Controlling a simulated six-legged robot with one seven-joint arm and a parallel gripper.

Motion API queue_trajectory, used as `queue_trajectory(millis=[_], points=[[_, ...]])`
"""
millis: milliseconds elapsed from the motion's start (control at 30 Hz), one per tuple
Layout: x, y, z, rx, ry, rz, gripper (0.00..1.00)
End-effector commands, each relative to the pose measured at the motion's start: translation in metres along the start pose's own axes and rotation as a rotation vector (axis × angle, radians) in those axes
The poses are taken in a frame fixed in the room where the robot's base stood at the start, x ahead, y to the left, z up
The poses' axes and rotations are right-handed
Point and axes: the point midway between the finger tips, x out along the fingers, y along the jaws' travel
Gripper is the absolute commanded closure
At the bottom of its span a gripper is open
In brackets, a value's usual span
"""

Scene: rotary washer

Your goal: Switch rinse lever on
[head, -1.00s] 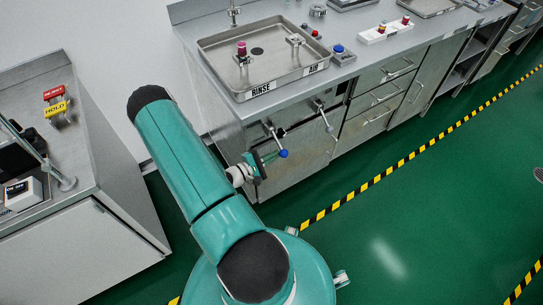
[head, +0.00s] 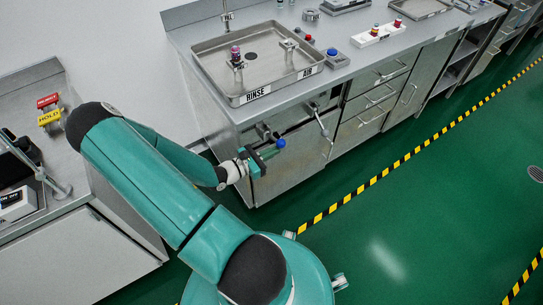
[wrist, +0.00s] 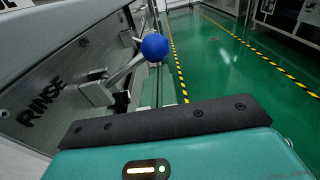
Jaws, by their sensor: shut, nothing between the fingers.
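The rinse lever, a grey rod with a blue ball knob (head: 280,143), juts from the cabinet front below the sink's RINSE label (head: 257,95). In the wrist view the blue knob (wrist: 155,47) stands just beyond my gripper, and the rod runs left to its mount (wrist: 97,93) beside a RINSE marking (wrist: 42,100). My gripper (head: 266,155) is shut and empty, just below and left of the knob; its dark front edge (wrist: 165,118) spans the wrist view. Part of the rod is hidden behind my gripper in the head view. I cannot tell whether they touch.
A second lever (head: 322,123) juts out to the right, below the AIR label (head: 306,73). The steel sink (head: 215,78) and counter are above. A side bench (head: 80,225) stands at left. Green floor (head: 420,210) is open at right.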

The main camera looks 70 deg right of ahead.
Motion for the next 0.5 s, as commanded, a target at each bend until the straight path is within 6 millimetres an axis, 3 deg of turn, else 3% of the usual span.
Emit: queue_trajectory(millis=[133, 500], points=[[-0.001, 0.002, 0.009, -0.093, -0.002, -0.006, 1.00], [-0.001, 0.005, 0.019, -0.090, -0.002, -0.007, 1.00]])
